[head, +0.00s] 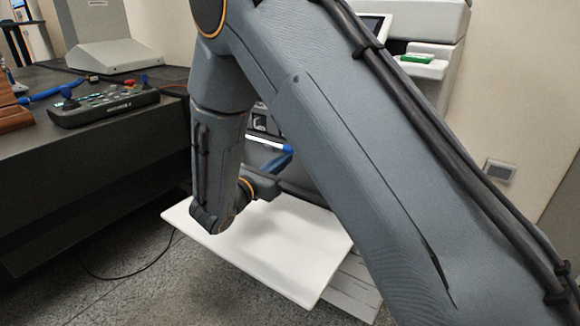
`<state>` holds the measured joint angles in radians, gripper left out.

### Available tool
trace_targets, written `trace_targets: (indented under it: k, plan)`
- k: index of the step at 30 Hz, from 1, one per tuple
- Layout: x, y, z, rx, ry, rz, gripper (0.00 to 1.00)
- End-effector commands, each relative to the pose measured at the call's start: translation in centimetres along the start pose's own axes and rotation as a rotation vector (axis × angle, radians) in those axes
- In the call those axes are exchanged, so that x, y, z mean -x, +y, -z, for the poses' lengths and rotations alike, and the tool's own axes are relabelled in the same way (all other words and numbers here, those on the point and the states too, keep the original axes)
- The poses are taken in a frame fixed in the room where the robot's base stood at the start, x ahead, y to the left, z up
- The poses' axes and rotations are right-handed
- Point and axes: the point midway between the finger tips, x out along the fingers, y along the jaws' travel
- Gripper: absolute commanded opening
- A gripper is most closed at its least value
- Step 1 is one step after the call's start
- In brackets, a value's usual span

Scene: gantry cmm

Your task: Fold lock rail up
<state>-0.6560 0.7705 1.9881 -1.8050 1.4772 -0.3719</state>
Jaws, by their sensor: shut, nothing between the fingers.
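I cannot pick out the lock rail for certain. A white bar (264,141) and a blue part (279,160) show in the narrow gap between my arm links, in front of dark equipment. My arm crosses the middle and right of the head view and hides much of what lies behind it. My wrist, with an orange ring, points right and passes behind the large arm link. My gripper's fingers are hidden there, so I cannot see whether they touch anything. A flat white panel (270,250) lies below my wrist, partly covered by my arm.
A dark bench (90,150) on the left carries a control pendant (105,104) with joysticks and a grey machine base (110,56). A white unit with a green item (416,58) stands at the back right. A cable (125,275) lies on the speckled floor.

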Motion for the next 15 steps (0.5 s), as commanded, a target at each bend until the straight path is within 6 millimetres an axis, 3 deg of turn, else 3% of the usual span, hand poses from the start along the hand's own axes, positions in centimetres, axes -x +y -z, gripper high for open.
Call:
trace_targets:
  k: [15]
  plan:
    - [-0.52,0.04,-1.19,0.000,-0.001,-0.001,0.00]
